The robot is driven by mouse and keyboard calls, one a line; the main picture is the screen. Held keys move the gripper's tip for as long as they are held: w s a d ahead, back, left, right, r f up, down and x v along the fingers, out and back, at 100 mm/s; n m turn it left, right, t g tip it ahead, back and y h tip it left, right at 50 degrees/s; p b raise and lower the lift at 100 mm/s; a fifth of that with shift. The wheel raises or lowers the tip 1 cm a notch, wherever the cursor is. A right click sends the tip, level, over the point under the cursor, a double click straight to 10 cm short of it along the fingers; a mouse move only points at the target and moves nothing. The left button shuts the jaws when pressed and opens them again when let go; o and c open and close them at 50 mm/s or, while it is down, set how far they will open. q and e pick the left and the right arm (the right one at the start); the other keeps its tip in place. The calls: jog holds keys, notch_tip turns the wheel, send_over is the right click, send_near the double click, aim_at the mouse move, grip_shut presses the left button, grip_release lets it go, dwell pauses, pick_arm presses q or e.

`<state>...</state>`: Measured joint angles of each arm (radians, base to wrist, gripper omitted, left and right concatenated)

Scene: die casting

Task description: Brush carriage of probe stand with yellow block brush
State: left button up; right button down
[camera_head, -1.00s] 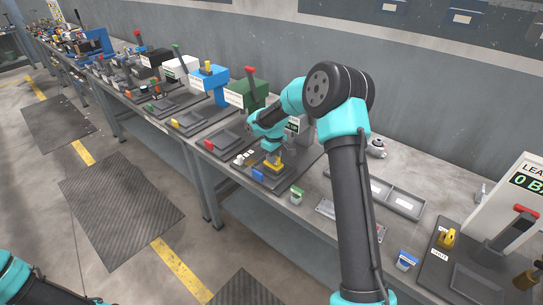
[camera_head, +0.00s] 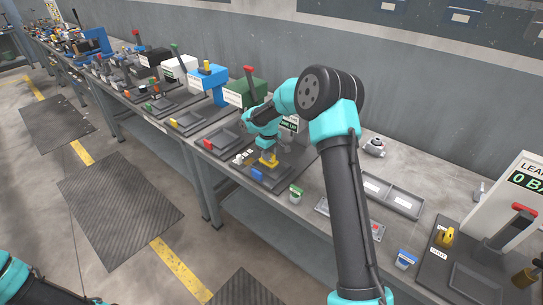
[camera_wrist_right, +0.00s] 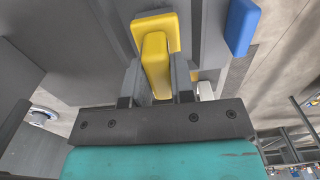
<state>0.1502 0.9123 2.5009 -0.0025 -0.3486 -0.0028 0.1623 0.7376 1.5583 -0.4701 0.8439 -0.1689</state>
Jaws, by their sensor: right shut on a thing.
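The yellow block brush (camera_head: 269,160) is at the station below my right wrist, with its yellow handle (camera_wrist_right: 155,58) and wider flat yellow block showing in the right wrist view. My right gripper (camera_wrist_right: 156,82) is shut on the handle, one grey finger on each side. In the head view the gripper (camera_head: 268,149) is over the dark base plate. The probe stand seems to be the station there, with a small display (camera_head: 290,124) partly hidden behind my arm. I cannot clearly pick out its carriage, nor tell whether the brush touches it. My left gripper is out of view.
A blue block (camera_head: 257,174) lies on the plate's near side; it also shows in the right wrist view (camera_wrist_right: 241,27). A green-topped block (camera_head: 296,194) is near the bench edge. A grey tray (camera_head: 405,203) lies right of my arm. Lever stations line the bench leftward.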

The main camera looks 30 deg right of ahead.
jog(key=shift+f, duration=0.1)
dwell(0.6)
jog(key=shift+s+d, duration=0.15)
jog(key=shift+s, duration=0.4)
jog(key=shift+s+d, duration=0.15)
jog(key=shift+s, duration=0.35)
jog(key=shift+w, duration=0.1)
jog(key=shift+w+a, duration=0.2)
jog(key=shift+w, duration=0.3)
jog(key=shift+w+a, duration=0.2)
jog(key=shift+w, duration=0.3)
